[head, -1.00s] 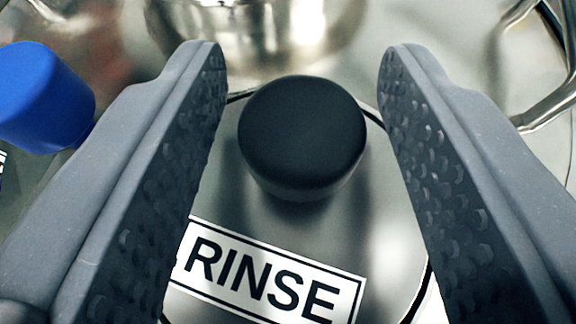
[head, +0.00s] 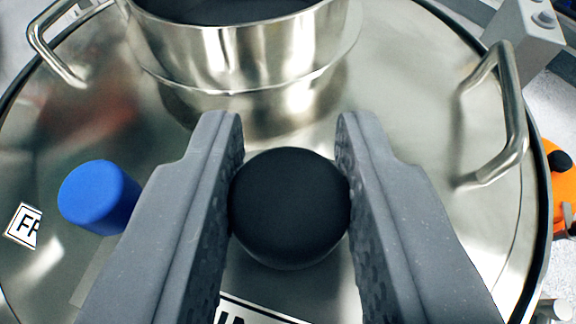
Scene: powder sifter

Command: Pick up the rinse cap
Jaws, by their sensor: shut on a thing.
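The rinse cap has a round black knob (head: 290,208), seen in the middle of the head view. My gripper (head: 290,135) is shut on this knob, one grey textured finger against each side. A white label (head: 250,312) with black letters shows partly below the knob, mostly cut off by the frame and my fingers. The steel disc under the knob is largely hidden. I cannot tell whether the cap is clear of the lid.
A round steel lid (head: 410,100) spreads below. A steel collar (head: 235,50) stands behind the knob. A blue knob (head: 98,197) is at left with a partly visible label (head: 24,224). Steel handles rise at upper left (head: 45,45) and right (head: 510,120).

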